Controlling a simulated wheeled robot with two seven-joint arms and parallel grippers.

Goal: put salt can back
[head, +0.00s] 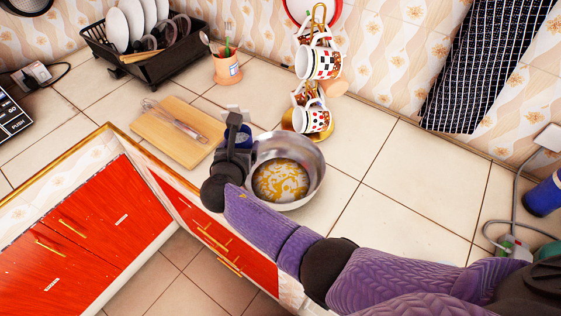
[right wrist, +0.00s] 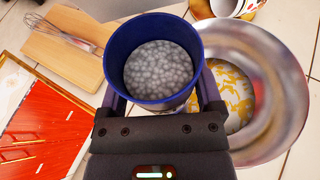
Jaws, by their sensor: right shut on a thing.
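The salt can is a dark blue, open-topped can (right wrist: 112,55) full of whitish grains, upright in the right wrist view. My right gripper (right wrist: 163,92) is shut around it, one finger on each side. In the head view my right gripper (head: 237,140) is at the left edge of the metal bowl (head: 314,165), and only a little of the can's blue shows behind it. The bowl holds a yellow and white mix and also shows in the right wrist view (right wrist: 291,92). My left gripper is not in view.
A cutting board (head: 165,143) with a whisk (head: 175,122) lies left of the bowl. Behind stand a dish rack (head: 150,68), a utensil cup (head: 227,68) and a mug stand (head: 319,14) with hanging mugs. The tiled counter right of the bowl (head: 415,185) is clear.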

